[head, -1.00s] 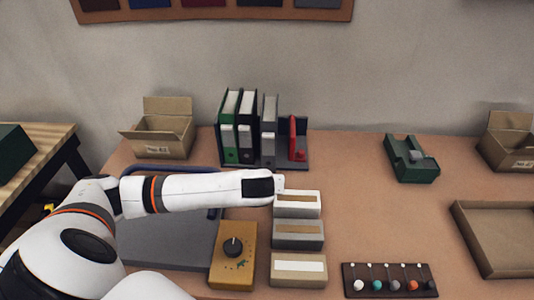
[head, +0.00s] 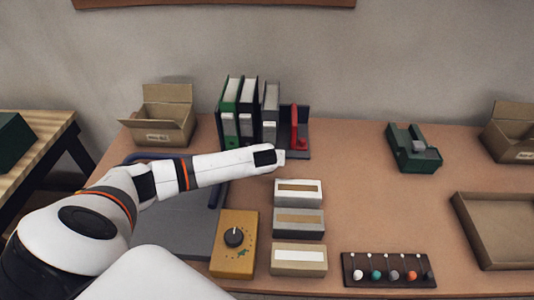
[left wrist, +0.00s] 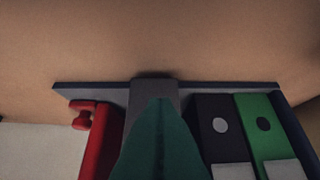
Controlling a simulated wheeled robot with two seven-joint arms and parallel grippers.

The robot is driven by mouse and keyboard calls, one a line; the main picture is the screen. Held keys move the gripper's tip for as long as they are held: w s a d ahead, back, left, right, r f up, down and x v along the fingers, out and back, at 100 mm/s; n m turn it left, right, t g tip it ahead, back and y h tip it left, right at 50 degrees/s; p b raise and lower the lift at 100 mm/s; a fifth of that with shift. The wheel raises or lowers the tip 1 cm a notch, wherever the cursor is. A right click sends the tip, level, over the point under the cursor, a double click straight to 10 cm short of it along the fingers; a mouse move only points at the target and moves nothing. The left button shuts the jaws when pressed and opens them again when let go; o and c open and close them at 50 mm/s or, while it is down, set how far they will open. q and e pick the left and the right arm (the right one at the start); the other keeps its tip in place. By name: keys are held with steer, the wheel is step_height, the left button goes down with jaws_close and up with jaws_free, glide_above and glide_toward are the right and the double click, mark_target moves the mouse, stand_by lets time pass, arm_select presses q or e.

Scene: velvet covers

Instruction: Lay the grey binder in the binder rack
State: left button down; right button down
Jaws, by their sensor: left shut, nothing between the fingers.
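The grey binder (head: 270,112) stands upright in the dark binder rack (head: 306,152), between a black binder (head: 249,110) and a red piece (head: 295,129). My left gripper (head: 280,157) is shut and empty, in front of the rack near the foot of the grey binder; in the head view I cannot tell whether it touches. In the left wrist view a dark green wedge (left wrist: 160,140), seemingly my shut fingers, covers much of the grey binder (left wrist: 153,92). The rack's edge (left wrist: 230,88) runs behind it. My right gripper is out of view.
A green binder (head: 229,112) stands left in the rack. Several label boxes (head: 298,222), a yellow dial box (head: 234,260) and a peg board (head: 388,283) lie in front. Cartons (head: 160,128) and a green tape dispenser (head: 413,150) flank the rack. The table's right middle is clear.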

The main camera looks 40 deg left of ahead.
arm_select(q)
steer(key=shift+w+a, duration=0.2)
steer(key=shift+w, duration=0.15)
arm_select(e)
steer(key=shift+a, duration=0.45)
arm_select(q)
steer(key=shift+w+a, duration=0.5)
steer(key=shift+w, duration=0.35)
steer(key=shift+w+a, duration=0.5)
steer(key=shift+w, duration=0.3)
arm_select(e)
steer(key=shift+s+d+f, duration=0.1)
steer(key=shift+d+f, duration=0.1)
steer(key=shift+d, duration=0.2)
arm_select(q)
steer(key=shift+s, duration=0.1)
